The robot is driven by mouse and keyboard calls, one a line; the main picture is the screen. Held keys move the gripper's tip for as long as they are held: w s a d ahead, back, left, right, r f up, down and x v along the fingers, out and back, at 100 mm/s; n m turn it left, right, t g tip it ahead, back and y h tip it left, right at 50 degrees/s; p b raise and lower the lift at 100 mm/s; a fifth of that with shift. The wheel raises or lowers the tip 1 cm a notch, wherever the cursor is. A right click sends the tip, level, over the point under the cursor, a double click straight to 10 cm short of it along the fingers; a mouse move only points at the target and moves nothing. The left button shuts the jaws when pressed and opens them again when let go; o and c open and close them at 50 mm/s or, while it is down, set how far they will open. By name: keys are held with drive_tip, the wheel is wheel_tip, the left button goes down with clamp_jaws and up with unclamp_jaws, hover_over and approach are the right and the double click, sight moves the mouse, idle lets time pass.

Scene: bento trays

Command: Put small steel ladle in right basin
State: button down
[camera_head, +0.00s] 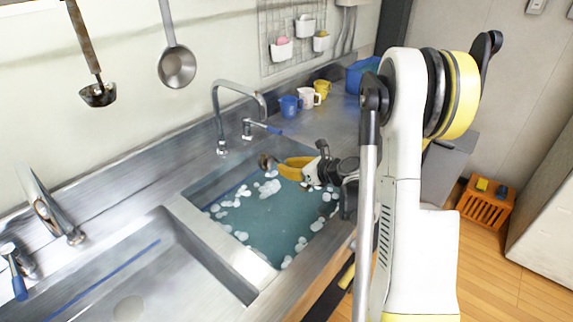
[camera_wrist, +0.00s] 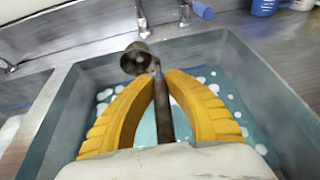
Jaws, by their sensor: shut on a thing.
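The small steel ladle (camera_wrist: 136,60) is held between the yellow fingers of my gripper (camera_wrist: 161,78) in the wrist view. Its dark handle runs between the fingers, and its round bowl sticks out beyond the fingertips. In the head view the ladle's bowl (camera_head: 264,161) shows at the far side of my gripper (camera_head: 284,164). My gripper is shut on the handle, above the far part of the right basin (camera_head: 208,192). That basin holds blue-green water with white foam patches; its walls also show in the wrist view (camera_wrist: 270,95). The handle's rear end is hidden.
The left basin (camera_head: 165,245) looks empty. A tall faucet (camera_head: 214,105) stands behind the right basin. Blue (camera_head: 290,105), white (camera_head: 309,98) and yellow (camera_head: 323,88) mugs stand on the back counter. Two larger utensils hang on the wall: a dark ladle (camera_head: 98,95) and a steel ladle (camera_head: 177,67).

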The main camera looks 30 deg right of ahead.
drive_tip(key=c, duration=1.4)
unclamp_jaws()
drive_tip(key=shift+o, duration=0.2)
drive_tip(key=shift+s+r, duration=0.1)
drive_tip(key=v, duration=1.1)
drive_tip(key=shift+s, duration=0.4)
drive_tip(key=shift+r, duration=0.15)
